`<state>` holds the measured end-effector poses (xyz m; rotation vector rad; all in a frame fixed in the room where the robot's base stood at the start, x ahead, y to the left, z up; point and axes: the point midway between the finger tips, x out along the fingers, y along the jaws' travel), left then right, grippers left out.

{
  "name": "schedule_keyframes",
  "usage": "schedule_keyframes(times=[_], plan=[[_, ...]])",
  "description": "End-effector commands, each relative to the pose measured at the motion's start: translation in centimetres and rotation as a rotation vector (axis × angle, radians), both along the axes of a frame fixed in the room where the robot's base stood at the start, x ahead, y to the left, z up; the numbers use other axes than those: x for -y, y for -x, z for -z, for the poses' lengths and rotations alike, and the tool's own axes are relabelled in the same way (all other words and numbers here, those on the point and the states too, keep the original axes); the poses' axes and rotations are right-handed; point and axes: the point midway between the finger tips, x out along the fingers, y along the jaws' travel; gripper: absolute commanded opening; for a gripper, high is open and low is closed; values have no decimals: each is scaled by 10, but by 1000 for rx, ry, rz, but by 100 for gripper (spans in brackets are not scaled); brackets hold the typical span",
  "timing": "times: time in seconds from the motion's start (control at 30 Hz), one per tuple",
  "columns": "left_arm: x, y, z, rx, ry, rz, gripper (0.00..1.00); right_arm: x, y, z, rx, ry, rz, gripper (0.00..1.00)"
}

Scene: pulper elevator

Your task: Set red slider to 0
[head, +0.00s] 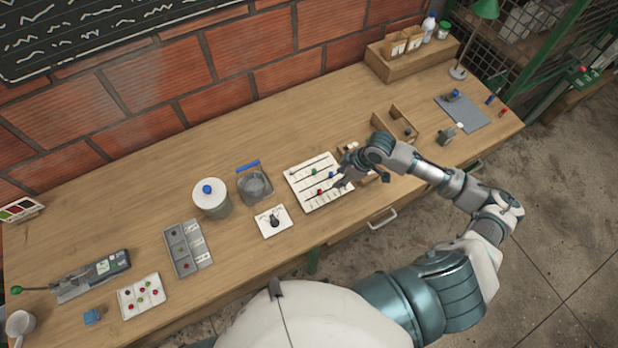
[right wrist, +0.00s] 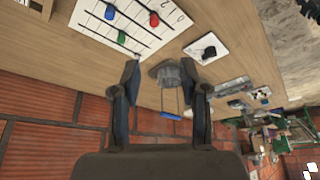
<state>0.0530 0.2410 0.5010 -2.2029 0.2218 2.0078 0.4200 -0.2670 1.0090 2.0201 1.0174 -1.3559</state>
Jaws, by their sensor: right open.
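The white slider panel (head: 297,176) lies on the bench, with dark parallel tracks and small printed marks along one edge. Its red slider (head: 319,191) sits partway along its track, with the green slider (head: 314,171) and blue slider (head: 331,174) on other tracks. In the right wrist view the red slider (right wrist: 154,19), green slider (right wrist: 121,37) and blue slider (right wrist: 110,12) show at the top left. My right gripper (head: 345,176) is over the panel's right side. Its fingers (right wrist: 160,78) are apart and empty, clear of the red slider. My left gripper is not in view.
A small white plate with a black knob (head: 273,220) and a grey container with a blue handle (head: 254,183) stand left of the panel. A lidded white canister (head: 211,198) stands further left. A wooden divided tray (head: 400,125) is to the right. Bare wood lies behind the panel.

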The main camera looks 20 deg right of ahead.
Motion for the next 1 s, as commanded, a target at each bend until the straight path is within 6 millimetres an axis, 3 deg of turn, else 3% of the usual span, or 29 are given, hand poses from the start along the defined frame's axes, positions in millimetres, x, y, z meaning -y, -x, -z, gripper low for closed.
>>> schedule_keyframes(times=[0.13,0.27,0.8,1.0], plan=[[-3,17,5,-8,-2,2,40,10,-4,-5,-4,0,7,44],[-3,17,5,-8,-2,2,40,6,-9,9,-7,-3,8,44],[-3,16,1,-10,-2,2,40,-34,-36,122,-7,0,7,44],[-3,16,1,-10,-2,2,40,-40,-43,147,-5,0,8,44]])
